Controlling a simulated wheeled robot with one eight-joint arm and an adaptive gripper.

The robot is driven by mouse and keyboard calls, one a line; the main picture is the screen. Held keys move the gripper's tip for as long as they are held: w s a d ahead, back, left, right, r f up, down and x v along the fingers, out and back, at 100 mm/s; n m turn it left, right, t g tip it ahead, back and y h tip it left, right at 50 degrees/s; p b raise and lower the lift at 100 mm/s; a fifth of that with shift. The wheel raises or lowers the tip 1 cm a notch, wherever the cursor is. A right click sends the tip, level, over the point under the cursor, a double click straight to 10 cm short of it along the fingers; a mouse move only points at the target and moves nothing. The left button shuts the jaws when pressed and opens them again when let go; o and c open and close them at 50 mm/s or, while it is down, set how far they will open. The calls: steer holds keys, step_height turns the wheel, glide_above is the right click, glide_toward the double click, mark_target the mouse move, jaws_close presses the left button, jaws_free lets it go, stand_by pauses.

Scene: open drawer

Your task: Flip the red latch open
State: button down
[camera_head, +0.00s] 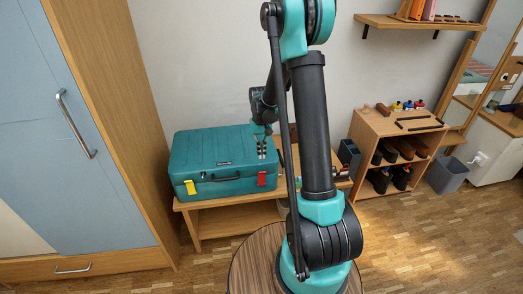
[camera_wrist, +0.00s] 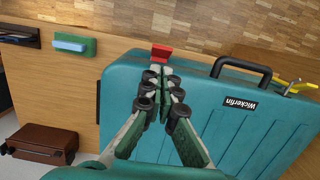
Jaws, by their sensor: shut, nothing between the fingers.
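A closed teal case (camera_head: 215,150) lies flat on a low wooden bench. The red latch (camera_head: 262,179) is on its front face, right of the handle. In the wrist view the red latch (camera_wrist: 161,52) shows at the case's edge, just beyond my fingertips. My gripper (camera_head: 262,153) is above the right part of the lid, near the front edge, pointing down. In the wrist view my gripper (camera_wrist: 161,72) is shut with nothing between its fingers. I cannot tell whether a fingertip touches the latch or lid. A yellow latch (camera_head: 190,187) is at the left of the front face.
The black handle (camera_wrist: 240,69) stands out from the case front between the latches. The wooden bench (camera_head: 210,204) extends right of the case. A blue and green block (camera_wrist: 74,44) and a small brown suitcase (camera_wrist: 42,143) lie beside the case.

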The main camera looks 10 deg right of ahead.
mark_target(262, 164)
steer(key=f, duration=0.4)
steer(key=s+f, duration=0.1)
steer(key=f, duration=0.1)
stand_by(0.4)
